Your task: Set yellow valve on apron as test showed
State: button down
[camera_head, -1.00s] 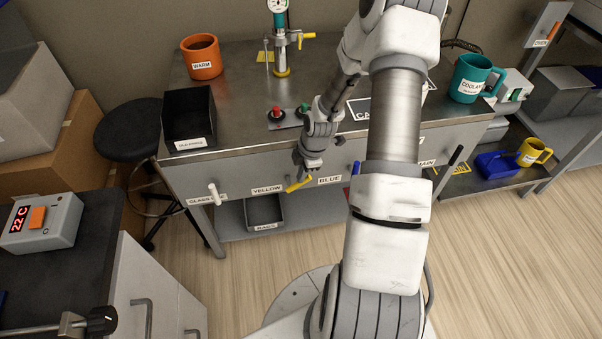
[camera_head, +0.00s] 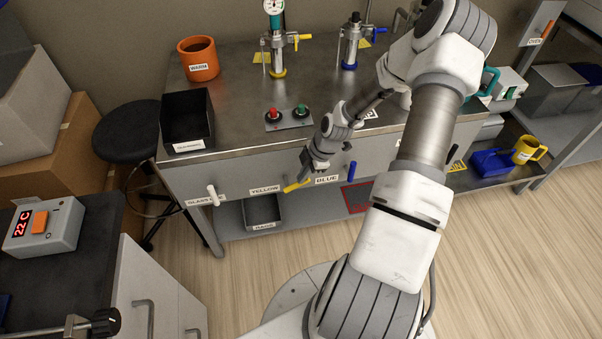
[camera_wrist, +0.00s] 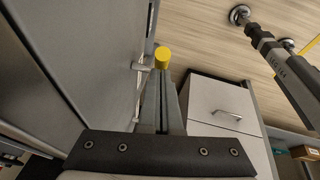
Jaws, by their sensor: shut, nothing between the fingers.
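The yellow valve (camera_head: 296,186) is a short lever on the bench's front apron, between the YELLOW and BLUE labels. It slants from lower left to upper right in the head view. My gripper (camera_head: 304,173) is shut and empty, right at the lever; I cannot tell whether they touch. In the wrist view the lever's round yellow end (camera_wrist: 162,57) shows just past my closed fingers (camera_wrist: 164,95). The YELLOW label (camera_head: 265,190) is left of the lever.
A blue lever (camera_head: 349,170) stands steep to the right, and a white lever (camera_head: 213,194) to the left, on the same apron. A red and green button box (camera_head: 289,118) sits above. A black bin (camera_head: 188,122) and an orange WARM mug (camera_head: 199,58) stand on the bench.

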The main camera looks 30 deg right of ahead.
aim_at(311, 179)
jog(key=shift+s+d+f+y, duration=0.1)
jog(key=shift+d+f+y, duration=0.1)
jog(key=shift+d+y, duration=0.25)
jog(key=shift+s+d+f+b, duration=0.2)
jog(key=shift+d+f, duration=0.2)
jog(key=shift+f, duration=0.2)
jog(key=shift+s+d+f+b, duration=0.15)
jog(key=shift+d+f, duration=0.2)
jog(key=shift+f, duration=0.35)
